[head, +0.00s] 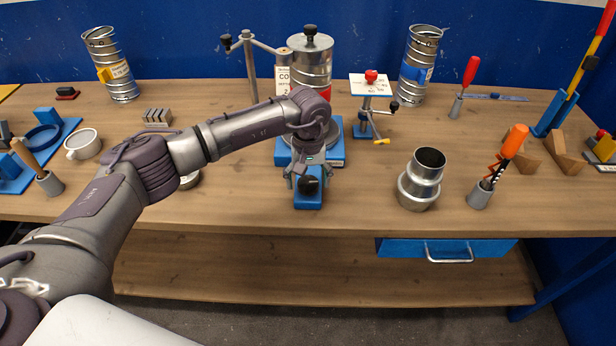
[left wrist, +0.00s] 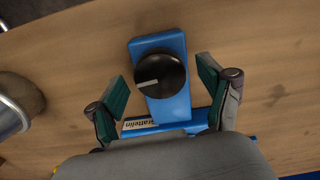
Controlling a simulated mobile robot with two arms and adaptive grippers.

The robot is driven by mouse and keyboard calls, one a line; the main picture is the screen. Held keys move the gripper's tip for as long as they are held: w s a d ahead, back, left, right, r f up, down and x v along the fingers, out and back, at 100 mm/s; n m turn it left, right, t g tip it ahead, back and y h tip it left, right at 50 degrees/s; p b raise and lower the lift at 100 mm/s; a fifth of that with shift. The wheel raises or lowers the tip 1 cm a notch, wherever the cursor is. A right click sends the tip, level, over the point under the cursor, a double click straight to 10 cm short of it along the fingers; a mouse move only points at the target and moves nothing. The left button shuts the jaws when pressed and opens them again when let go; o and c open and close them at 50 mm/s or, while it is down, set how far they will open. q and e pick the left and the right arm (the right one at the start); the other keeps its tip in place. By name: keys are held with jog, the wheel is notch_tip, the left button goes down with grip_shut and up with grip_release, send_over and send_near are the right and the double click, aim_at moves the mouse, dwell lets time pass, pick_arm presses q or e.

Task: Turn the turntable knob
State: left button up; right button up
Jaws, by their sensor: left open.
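The turntable knob (left wrist: 159,75) is round and black with a pale pointer line, on top of a blue block (left wrist: 172,108). In the left wrist view its pointer line runs toward the left. In the head view the knob (head: 309,184) sits at the front of the blue turntable base (head: 338,157), on which a metal duct cylinder (head: 309,62) stands. My left gripper (head: 309,180) is over the knob, fingers apart. In the left wrist view the open fingers of my left gripper (left wrist: 163,88) are on either side of the blue block, not touching the knob. My right gripper is not in view.
A metal reducer (head: 420,182) stands right of the knob on the wooden bench (head: 365,210). A holder with an orange-handled tool (head: 480,194) is farther right. A small stand with a red knob (head: 371,78) is behind. The bench front edge is close to the blue block.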

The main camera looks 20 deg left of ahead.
pick_arm(q)
jog(key=shift+c, duration=0.2)
jog(key=c, duration=1.1)
jog(key=n+b, duration=0.3)
jog(key=shift+f, duration=0.25)
jog(key=n+b, duration=0.4)
jog(key=n, duration=0.1)
jog(key=shift+n, duration=0.3)
jog(key=n+b, duration=0.3)
jog(key=n, duration=0.2)
jog(key=shift+r, duration=0.15)
jog(key=n+b, duration=0.2)
jog(key=n, duration=0.3)
jog(key=shift+r, duration=0.1)
